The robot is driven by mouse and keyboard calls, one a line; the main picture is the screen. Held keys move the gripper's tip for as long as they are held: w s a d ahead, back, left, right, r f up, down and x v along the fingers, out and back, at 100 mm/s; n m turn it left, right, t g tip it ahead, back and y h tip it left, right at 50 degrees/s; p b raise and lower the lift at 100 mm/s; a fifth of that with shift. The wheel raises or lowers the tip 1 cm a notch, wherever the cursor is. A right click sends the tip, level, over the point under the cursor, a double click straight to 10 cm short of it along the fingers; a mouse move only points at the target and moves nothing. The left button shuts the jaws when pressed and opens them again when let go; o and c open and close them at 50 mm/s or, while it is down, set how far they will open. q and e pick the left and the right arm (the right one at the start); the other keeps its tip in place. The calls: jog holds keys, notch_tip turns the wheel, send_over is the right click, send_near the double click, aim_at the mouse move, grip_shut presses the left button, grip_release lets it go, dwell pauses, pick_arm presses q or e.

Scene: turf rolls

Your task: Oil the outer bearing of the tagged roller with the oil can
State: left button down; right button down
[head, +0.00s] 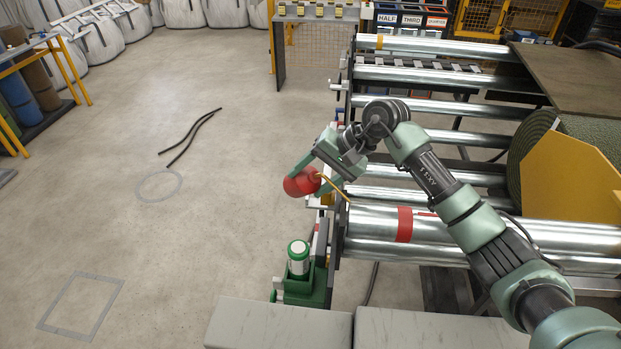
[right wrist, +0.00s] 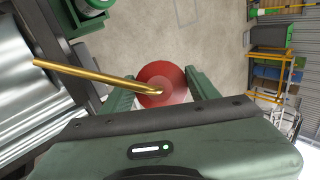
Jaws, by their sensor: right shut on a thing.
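My right gripper (head: 311,177) is shut on the red oil can (head: 301,182) and holds it in the air beside the roller frame's left end. In the right wrist view the can (right wrist: 158,84) sits between the two green fingers, and its thin brass spout (right wrist: 85,75) points left toward shiny rollers. In the head view the spout tip is near the left end of the tagged roller (head: 470,230), which carries a red band (head: 404,224). Contact cannot be told. The roller's outer bearing is too small or covered to make out. My left gripper is out of view.
A green device with a white-banded top (head: 298,258) stands below the can at the frame's end. Grey padded blocks (head: 280,325) lie in front. A turf roll (head: 535,150) and a yellow plate (head: 565,180) are at right. The floor at left is mostly clear, with black hoses (head: 188,137).

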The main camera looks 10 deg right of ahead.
jog(key=shift+f+b, duration=0.35)
jog(key=shift+b, duration=0.25)
dwell(0.7)
jog(key=shift+r, duration=0.15)
dwell(2.1)
jog(key=shift+r+p, duration=0.55)
jog(key=shift+r, duration=2.85)
